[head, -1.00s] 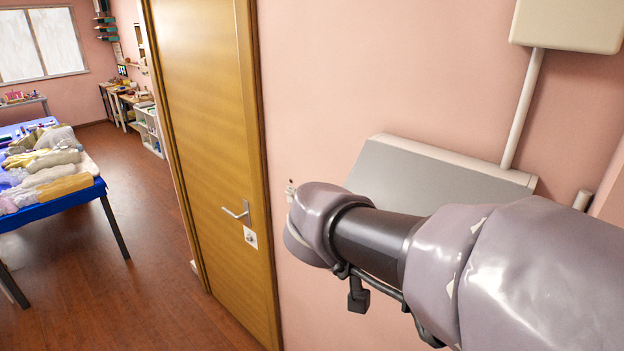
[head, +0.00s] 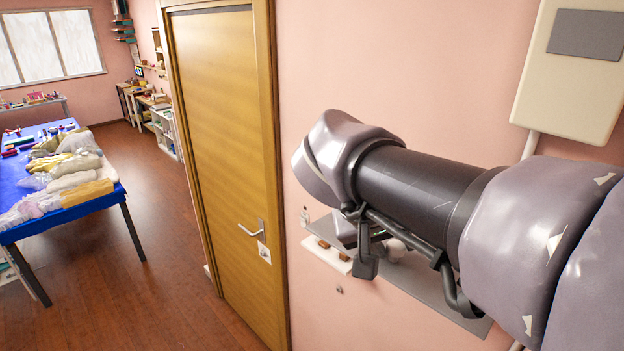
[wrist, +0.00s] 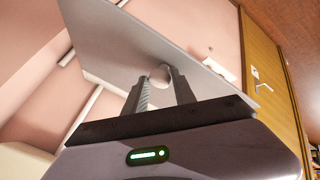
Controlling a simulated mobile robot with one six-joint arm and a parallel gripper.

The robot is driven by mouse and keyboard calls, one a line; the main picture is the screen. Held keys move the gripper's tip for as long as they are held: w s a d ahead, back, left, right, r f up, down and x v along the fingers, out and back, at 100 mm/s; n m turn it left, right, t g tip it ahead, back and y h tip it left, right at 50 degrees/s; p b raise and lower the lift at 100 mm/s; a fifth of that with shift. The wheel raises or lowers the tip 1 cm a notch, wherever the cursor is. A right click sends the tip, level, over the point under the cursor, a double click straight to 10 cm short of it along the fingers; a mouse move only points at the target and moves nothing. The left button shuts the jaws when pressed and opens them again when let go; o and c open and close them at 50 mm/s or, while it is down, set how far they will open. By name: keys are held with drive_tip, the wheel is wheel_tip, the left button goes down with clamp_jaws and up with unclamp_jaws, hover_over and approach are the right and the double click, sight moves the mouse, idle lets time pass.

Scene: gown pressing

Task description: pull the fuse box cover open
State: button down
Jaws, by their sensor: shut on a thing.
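The fuse box cover (wrist: 118,42) is a flat grey panel with a round pale knob (wrist: 160,75). My gripper (wrist: 158,80) is shut on the knob, one finger on each side. In the head view the cover (head: 425,284) shows below my arm as a grey plate standing out from the wall. Beside it, part of the fuse box (head: 326,255) shows a pale edge and small brown parts inside. My arm hides much of the cover and box, and my fingertips are hidden in that view.
A cream wall box (head: 572,85) with a grey panel hangs at upper right, with a pipe (head: 530,145) below it. A wooden door (head: 225,150) is shut left of my arm. A blue table (head: 20,185) with garments stands far left, beyond open floor.

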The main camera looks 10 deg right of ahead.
drive_tip(key=shift+w+d+r+p, duration=0.2)
drive_tip(key=shift+r+p, duration=0.1)
drive_tip(key=shift+r, duration=0.45)
drive_tip(key=shift+w+d+r+p, duration=0.15)
drive_tip(key=shift+r+p, duration=0.1)
drive_tip(key=shift+r, duration=0.45)
drive_tip(key=shift+s, duration=0.1)
drive_tip(key=c, duration=1.4)
unclamp_jaws()
drive_tip(key=shift+d, duration=0.1)
drive_tip(key=shift+c, duration=0.2)
drive_tip(key=shift+s+d, duration=0.15)
drive_tip(key=shift+d, duration=0.15)
drive_tip(key=shift+a, duration=0.15)
drive_tip(key=shift+w+f, duration=0.1)
drive_tip(key=shift+w, duration=0.1)
